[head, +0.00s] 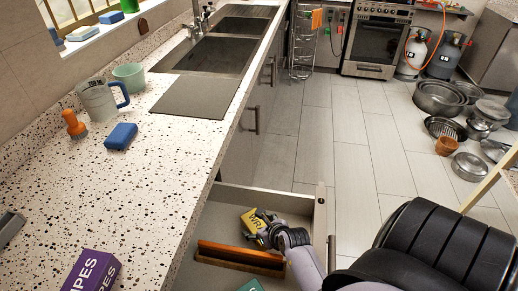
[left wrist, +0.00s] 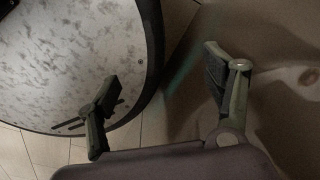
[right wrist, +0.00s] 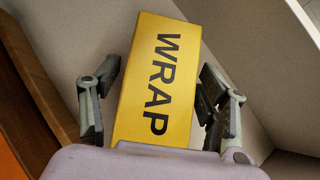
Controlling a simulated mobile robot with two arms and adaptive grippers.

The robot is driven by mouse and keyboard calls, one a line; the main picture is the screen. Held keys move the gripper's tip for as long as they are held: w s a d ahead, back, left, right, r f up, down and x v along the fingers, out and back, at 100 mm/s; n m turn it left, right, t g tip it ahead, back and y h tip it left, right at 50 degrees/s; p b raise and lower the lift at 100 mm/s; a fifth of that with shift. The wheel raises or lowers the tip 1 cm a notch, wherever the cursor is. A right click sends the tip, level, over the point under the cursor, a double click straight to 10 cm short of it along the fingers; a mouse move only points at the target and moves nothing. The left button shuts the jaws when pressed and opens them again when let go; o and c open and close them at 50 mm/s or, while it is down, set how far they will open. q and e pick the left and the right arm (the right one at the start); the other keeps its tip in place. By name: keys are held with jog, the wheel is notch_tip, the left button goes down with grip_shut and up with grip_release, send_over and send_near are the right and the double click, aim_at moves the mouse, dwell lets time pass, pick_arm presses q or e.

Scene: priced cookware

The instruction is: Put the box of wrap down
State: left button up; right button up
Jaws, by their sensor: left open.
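The yellow box of wrap (head: 250,222) is inside the open drawer (head: 222,210), by the drawer's far side. In the right wrist view the box (right wrist: 158,85) shows its face lettered WRAP and lies between the two fingers of my right gripper (right wrist: 158,105). The fingers stand close along both its sides; whether they press on it is unclear. The right gripper also shows in the head view (head: 268,230), reaching down into the drawer. My left gripper (left wrist: 165,105) is open with nothing between its fingers, and is not seen in the head view.
A brown wooden piece (head: 240,258) and a green item (head: 252,286) are in the drawer. A purple box (head: 92,272), blue sponge (head: 121,136), orange brush (head: 74,125) and measuring jug (head: 98,101) stand on the speckled counter (head: 150,195). Pots (head: 440,98) sit on the floor at right.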

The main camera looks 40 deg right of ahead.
jog(key=shift+o, duration=0.4)
jog(key=shift+r, duration=0.3)
jog(key=d+p+v, duration=0.1)
jog(key=p+v, duration=0.9)
jog(key=v, duration=0.1)
jog(key=shift+s+a+r+p, duration=0.3)
jog(key=shift+a+p, duration=0.1)
jog(key=shift+a, duration=0.1)
